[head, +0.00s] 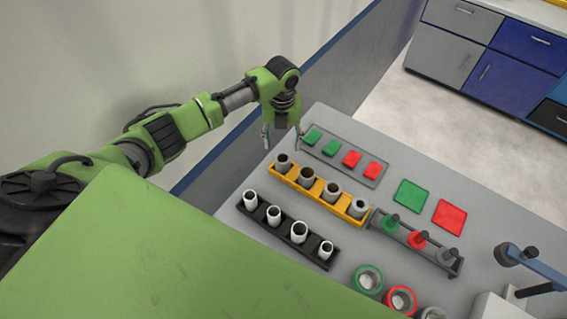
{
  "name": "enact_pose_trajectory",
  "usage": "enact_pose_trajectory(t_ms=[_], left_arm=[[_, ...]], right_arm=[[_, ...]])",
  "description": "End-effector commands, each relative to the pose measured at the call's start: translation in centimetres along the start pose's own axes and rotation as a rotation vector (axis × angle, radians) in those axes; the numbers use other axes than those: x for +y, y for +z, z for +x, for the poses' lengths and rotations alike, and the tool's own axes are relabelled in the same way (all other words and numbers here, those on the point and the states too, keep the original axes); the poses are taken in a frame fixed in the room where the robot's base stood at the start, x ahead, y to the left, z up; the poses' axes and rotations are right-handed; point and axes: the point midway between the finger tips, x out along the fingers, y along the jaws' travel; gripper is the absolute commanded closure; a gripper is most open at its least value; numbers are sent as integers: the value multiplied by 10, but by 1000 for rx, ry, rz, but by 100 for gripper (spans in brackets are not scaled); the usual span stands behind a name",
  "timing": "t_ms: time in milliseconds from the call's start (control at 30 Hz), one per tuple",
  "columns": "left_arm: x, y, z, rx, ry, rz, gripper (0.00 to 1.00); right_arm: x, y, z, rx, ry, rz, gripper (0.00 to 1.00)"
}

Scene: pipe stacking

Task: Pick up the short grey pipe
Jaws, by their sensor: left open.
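Several short pipes stand upright in two racks on the grey table (470,205). I cannot tell for sure which pipe is the short grey one. My left gripper (282,140) is open and empty, fingers pointing down, above and behind the left end of the yellow rack. My right gripper is not in view.
Behind the yellow rack lies a grey tray (341,152) with green and red pieces. A green pad (411,195) and red pad (449,217) lie to its right. A knobbed rack (433,257), rings (368,279) and a blue-armed device (537,268) occupy the right. A low wall (350,68) borders the table.

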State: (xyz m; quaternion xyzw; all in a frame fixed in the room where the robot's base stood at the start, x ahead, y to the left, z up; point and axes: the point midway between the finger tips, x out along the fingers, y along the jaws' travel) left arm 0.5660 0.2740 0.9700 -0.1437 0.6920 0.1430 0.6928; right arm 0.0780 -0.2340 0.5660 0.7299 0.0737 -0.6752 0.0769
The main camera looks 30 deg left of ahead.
Motion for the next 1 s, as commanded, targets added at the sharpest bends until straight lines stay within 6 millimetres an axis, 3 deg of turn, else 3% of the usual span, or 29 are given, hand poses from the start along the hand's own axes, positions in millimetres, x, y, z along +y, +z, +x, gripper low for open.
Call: enact_pose_trajectory(t_ms=[33,233,500,833,1000], left_arm=[[0,0,16,1,0,0,46],[0,0,47,0,0,0,46],[0,0,59,0,1,0,46],[0,0,102,0,1,1,46],[0,0,110,-1,1,1,46]], right_arm=[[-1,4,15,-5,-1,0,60],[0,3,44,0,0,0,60],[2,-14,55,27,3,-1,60],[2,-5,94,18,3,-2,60],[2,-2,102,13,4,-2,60]])
